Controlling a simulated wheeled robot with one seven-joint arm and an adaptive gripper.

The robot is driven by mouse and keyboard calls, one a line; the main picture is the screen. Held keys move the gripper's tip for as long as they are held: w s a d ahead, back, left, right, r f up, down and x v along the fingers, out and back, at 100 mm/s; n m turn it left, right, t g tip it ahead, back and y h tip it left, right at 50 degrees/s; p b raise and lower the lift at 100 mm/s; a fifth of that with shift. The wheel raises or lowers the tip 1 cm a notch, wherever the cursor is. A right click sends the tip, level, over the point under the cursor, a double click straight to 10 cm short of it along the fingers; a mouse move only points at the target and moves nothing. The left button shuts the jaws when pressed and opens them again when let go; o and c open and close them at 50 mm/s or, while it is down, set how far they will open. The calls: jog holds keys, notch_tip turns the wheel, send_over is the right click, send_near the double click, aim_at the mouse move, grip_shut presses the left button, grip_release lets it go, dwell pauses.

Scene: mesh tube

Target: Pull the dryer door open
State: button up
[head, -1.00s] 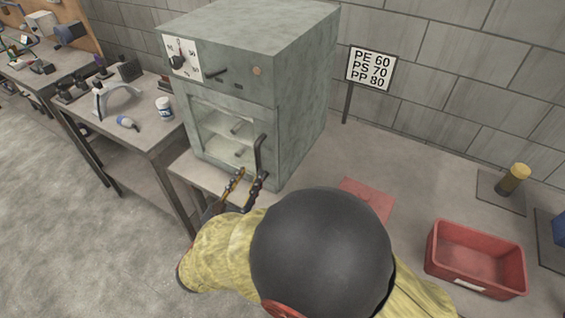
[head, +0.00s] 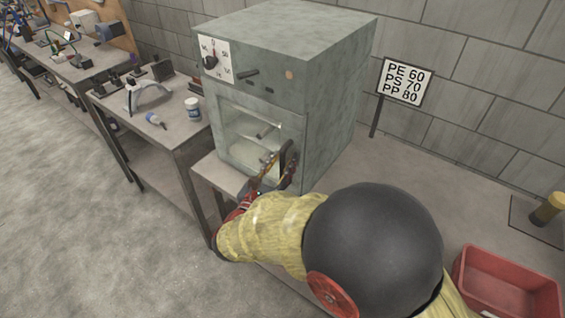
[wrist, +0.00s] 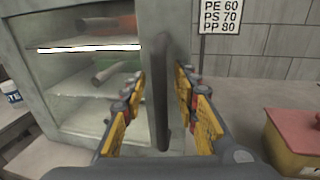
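The dryer (head: 335,100) is a grey-green metal cabinet on the bench, with a dial at its top left. Its windowed door (head: 228,150) looks shut in the head view. The dark upright handle (wrist: 161,90) is at the door's right side; in the head view it is partly hidden by my gripper (head: 272,172). In the wrist view my gripper (wrist: 158,100) is open, with one yellow-padded finger on each side of the handle. Gaps show between both fingers and the handle. Shelves with tube-like items (wrist: 112,72) show through the window.
A sign (head: 404,82) stands right of the dryer. A red bin (head: 508,285) is at the lower right. A yellow box with a red top (wrist: 293,140) sits right of my gripper in the wrist view. A white jar (head: 193,109) stands on the left table.

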jog(key=shift+c, duration=0.8)
grip_shut()
